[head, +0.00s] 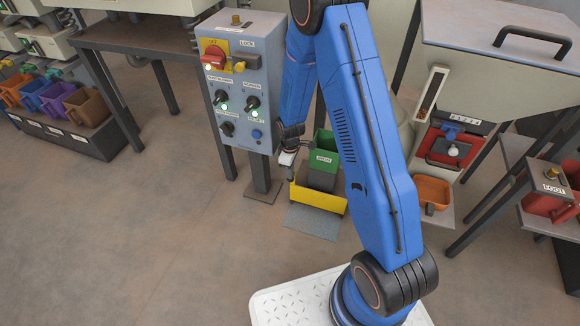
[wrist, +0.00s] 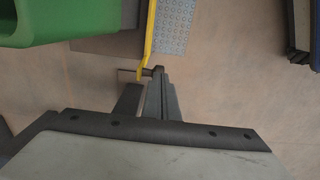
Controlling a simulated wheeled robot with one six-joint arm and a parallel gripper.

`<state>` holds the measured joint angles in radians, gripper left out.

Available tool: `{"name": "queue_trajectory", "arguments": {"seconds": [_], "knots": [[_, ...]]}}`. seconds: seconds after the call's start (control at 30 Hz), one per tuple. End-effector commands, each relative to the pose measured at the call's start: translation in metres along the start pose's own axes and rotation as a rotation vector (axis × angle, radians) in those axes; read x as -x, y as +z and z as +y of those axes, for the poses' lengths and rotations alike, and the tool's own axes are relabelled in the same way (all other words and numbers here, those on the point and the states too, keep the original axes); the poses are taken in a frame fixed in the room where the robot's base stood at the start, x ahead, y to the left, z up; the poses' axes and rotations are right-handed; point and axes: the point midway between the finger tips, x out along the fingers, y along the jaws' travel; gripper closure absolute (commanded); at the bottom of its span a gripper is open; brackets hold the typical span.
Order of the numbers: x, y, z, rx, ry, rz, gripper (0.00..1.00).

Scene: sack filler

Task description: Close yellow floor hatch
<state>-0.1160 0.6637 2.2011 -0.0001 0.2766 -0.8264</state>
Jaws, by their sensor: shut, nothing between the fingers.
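The yellow floor hatch (head: 318,199) is low on the floor in front of the green bin (head: 326,146). Its yellow panel appears raised on edge; its hinge is not clear. In the wrist view the hatch is a narrow yellow strip (wrist: 149,42), seen nearly edge-on. My gripper (wrist: 154,72) is shut and empty, its tips close beside the lower end of that strip. I cannot tell whether they touch. In the head view my gripper (head: 287,158) is partly hidden by my arm, above and left of the hatch.
A grey studded plate (head: 314,221) lies before the hatch. A grey control box (head: 240,85) on a post stands to its left. An orange bin (head: 432,192) and a hopper machine (head: 500,40) are at right.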

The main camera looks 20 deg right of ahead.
Motion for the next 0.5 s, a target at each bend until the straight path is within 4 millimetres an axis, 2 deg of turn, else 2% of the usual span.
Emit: {"name": "queue_trajectory", "arguments": {"seconds": [0.1, 0.3, 0.5], "knots": [[-0.022, 0.001, -0.001, 0.000, -0.003, -0.003, 1.00], [-0.050, 0.001, -0.001, 0.000, -0.003, -0.003, 1.00], [-0.061, 0.001, -0.001, 0.000, -0.001, -0.001, 1.00]]}}
